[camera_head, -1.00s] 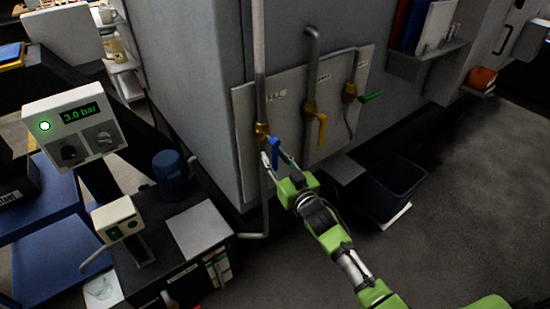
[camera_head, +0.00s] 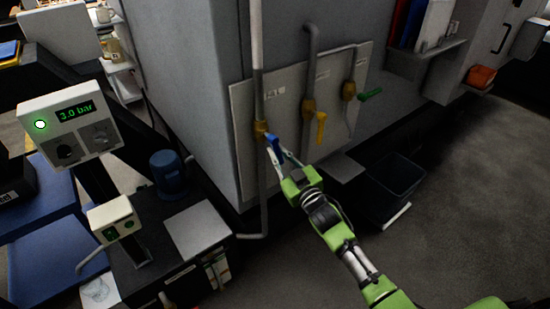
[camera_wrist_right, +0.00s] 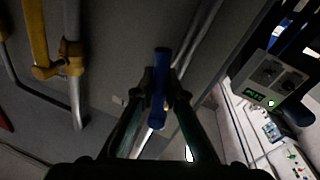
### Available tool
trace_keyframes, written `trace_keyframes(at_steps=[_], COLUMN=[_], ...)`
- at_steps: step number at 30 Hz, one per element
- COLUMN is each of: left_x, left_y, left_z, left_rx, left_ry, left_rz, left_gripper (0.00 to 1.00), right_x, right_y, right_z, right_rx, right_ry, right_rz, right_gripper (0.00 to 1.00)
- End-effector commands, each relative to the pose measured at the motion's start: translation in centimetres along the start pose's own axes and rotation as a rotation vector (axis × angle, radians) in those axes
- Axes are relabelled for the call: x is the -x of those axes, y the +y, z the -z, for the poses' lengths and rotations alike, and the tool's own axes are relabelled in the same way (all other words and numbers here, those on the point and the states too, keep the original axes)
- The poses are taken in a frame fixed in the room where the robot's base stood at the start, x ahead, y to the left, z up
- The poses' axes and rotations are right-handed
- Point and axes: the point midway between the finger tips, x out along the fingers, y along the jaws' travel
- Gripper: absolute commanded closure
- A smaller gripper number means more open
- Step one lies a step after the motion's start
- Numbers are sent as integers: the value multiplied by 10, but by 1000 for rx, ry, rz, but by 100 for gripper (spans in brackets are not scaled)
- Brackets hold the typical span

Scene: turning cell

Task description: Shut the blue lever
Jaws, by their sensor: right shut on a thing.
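The blue lever (camera_head: 272,143) sits on a brass valve (camera_head: 261,130) on the leftmost pipe of the wall panel. It slants down and to the right from the valve. My right gripper (camera_head: 279,157) is at the lever's lower end, shut on it. In the right wrist view the blue lever (camera_wrist_right: 160,85) stands between the two fingertips of my right gripper (camera_wrist_right: 160,98). The valve body behind the lever is hidden in that view. My left gripper is not in view.
A yellow lever (camera_head: 321,127) and a green lever (camera_head: 371,94) are on the pipes to the right. A dark bin (camera_head: 395,182) stands on the floor below. A box reading 3.0 bar (camera_head: 75,122) and a blue canister (camera_head: 169,172) are at the left.

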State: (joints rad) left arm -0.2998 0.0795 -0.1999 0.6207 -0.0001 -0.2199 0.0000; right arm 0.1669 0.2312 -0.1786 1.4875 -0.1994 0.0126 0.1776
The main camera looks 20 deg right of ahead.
Motion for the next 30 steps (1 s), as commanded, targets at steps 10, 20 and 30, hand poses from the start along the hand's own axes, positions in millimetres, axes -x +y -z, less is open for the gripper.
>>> trace_keyframes(at_steps=[10,20,30], left_x=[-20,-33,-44], left_y=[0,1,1], left_z=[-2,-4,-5], left_rx=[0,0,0], left_ry=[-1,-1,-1], left_rz=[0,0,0], left_gripper=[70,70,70], right_x=[-4,-7,-10], right_y=[20,36,49], right_z=[1,10,25], right_rx=[329,637,946], right_ry=[66,126,188], right_rz=[0,-1,0], right_gripper=[100,100,100])
